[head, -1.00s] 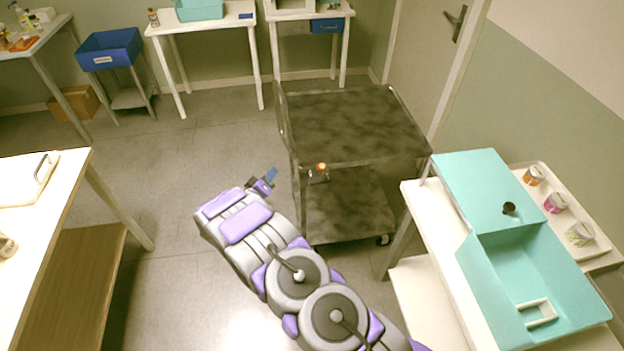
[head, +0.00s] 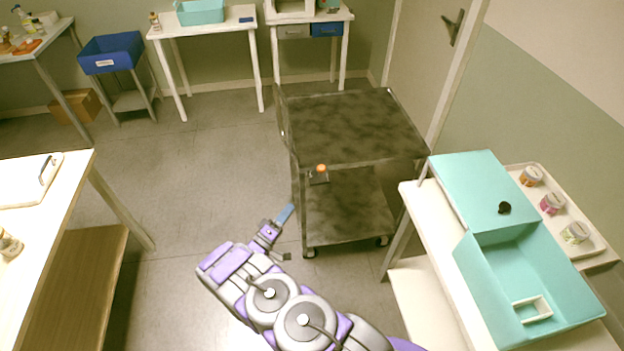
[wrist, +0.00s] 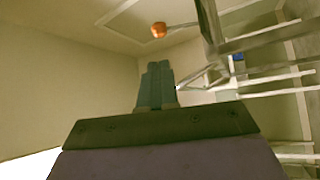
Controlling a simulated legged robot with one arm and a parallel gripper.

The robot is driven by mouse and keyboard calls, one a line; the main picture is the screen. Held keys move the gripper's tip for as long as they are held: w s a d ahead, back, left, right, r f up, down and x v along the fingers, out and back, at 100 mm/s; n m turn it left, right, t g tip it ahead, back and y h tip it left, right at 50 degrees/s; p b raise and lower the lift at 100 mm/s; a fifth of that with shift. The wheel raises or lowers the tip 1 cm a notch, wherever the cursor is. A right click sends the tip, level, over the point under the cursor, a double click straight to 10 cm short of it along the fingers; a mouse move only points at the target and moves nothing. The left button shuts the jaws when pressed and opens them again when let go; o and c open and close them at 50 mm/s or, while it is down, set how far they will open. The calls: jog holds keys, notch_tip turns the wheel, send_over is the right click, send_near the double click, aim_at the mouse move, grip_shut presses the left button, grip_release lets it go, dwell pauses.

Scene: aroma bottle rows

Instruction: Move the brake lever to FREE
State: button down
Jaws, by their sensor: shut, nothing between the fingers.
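The brake lever (head: 320,168) is a small orange knob on a dark mount at the near edge of the dark cart (head: 350,125). In the wrist view the orange knob (wrist: 159,30) shows above and beyond my fingertips, on a thin grey rod. My gripper (head: 287,213) is left of the cart and lower in the picture than the knob, apart from it. In the wrist view its fingers (wrist: 156,85) are together with nothing between them. Any FREE marking is too small to read.
A teal box (head: 540,275) on a white table stands at the right, with a tray of several jars (head: 552,204) behind. A white table (head: 45,225) is at the left. Open floor (head: 210,160) lies left of the cart.

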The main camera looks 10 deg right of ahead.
aim_at(318, 171)
jog(key=b+x, duration=0.2)
jog(key=x, duration=1.1)
jog(key=shift+w+d, duration=0.15)
jog(key=shift+d, duration=0.05)
jog(key=shift+w+d+r, duration=0.15)
jog(key=shift+w, duration=0.05)
jog(key=shift+w+r, duration=0.1)
jog(key=shift+r, duration=0.05)
